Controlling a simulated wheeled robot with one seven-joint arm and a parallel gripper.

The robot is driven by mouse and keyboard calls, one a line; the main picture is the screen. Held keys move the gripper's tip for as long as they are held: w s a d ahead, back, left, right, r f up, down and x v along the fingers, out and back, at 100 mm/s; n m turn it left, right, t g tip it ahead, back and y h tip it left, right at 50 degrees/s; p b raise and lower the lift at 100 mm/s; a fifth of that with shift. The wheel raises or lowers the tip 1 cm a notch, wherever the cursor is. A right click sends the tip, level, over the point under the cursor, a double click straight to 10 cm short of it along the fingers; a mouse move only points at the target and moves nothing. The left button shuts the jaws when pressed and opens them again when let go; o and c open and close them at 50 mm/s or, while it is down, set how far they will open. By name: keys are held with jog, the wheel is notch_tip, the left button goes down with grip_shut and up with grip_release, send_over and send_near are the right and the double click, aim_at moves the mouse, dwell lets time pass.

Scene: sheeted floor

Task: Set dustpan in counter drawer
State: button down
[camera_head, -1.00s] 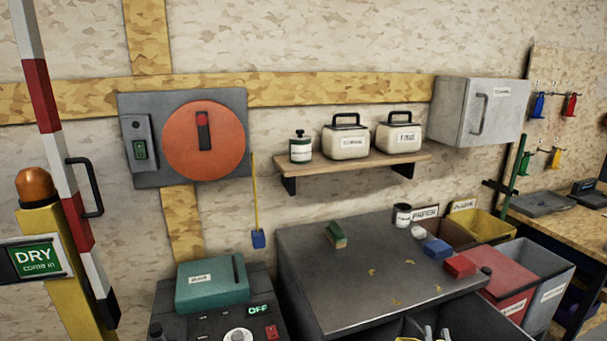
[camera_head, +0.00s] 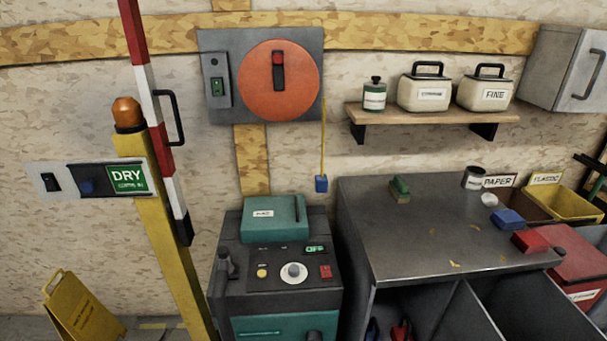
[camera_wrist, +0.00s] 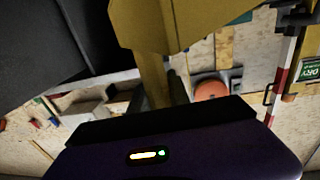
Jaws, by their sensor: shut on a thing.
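In the wrist view my gripper (camera_wrist: 156,90) is shut on the narrow part of a yellow thing, which looks like the dustpan (camera_wrist: 170,25). Its broad pan runs off the top of that view. My gripper and the dustpan are not in the head view. The dark grey counter (camera_head: 450,230) stands at the right of the head view. Beneath its top are dark open spaces with slanting dividers (camera_head: 455,315), cut off by the lower edge. I cannot tell whether one of these is the drawer.
A green brush (camera_head: 400,188), a blue block (camera_head: 508,219) and a red block (camera_head: 530,241) lie on the counter. A teal-topped machine (camera_head: 275,265) stands left of it. A striped barrier pole (camera_head: 160,120) and yellow post (camera_head: 170,230) stand further left, near a yellow floor sign (camera_head: 80,310).

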jog(key=s+f, duration=0.4)
jog(key=f, duration=0.1)
jog(key=shift+a, duration=0.15)
jog(key=shift+s+f, duration=0.2)
jog(key=shift+s, duration=0.05)
dwell(0.6)
